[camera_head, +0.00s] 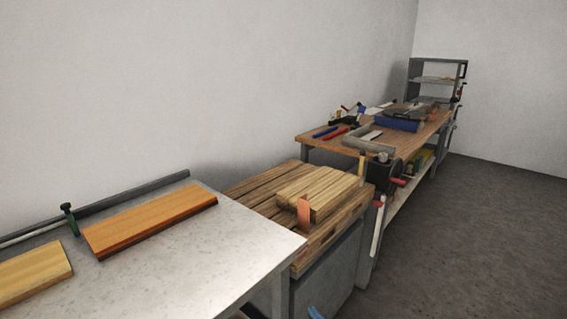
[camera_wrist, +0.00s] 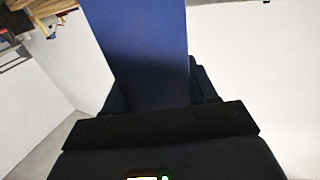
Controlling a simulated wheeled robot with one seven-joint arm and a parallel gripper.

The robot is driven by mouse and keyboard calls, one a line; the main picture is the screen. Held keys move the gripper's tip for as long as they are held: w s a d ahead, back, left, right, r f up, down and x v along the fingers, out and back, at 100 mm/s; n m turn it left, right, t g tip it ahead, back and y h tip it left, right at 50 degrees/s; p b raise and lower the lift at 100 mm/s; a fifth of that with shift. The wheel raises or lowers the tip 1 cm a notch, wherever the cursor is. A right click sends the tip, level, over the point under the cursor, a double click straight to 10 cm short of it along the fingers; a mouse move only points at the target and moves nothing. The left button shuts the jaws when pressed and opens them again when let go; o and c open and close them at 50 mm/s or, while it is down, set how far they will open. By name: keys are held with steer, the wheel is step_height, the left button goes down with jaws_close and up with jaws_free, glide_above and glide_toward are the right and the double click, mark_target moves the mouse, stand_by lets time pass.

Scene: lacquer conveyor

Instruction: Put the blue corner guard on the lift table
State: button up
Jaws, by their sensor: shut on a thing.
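The blue corner guard (camera_wrist: 145,45) fills the upper middle of the wrist view as a broad flat blue face. My gripper (camera_wrist: 157,88) is shut on it, with dark jaws on either side of its lower part. A small blue tip (camera_head: 315,313), which looks like the same guard, shows at the bottom edge of the head view; my gripper is out of that view. What looks like the lift table (camera_head: 328,268) is a grey block in the middle, topped by a slatted wooden pallet (camera_head: 248,187) with stacked boards (camera_head: 318,188).
An orange guard-like piece (camera_head: 303,213) stands at the boards' near corner. A pale table (camera_head: 225,255) with wooden panels (camera_head: 150,220) is at left. A cluttered workbench (camera_head: 315,143) stands behind, with shelves (camera_head: 437,80) farther off. The right floor (camera_head: 470,230) is clear.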

steer(key=s+d+f+m+h, duration=0.2)
steer(key=d+f+h, duration=0.1)
steer(key=d+f, duration=0.4)
steer(key=s+d+f+m+t+h, duration=0.1)
steer(key=s+d+f+m+h, duration=0.1)
steer(key=d+f, duration=0.6)
steer(key=d+m+h, duration=0.1)
steer(key=d+h, duration=0.1)
steer(key=d, duration=0.1)
steer(key=shift+s+d+f+t+h, duration=0.15)
steer(key=shift+f+t+h, duration=0.05)
steer(key=shift+t+h, duration=0.1)
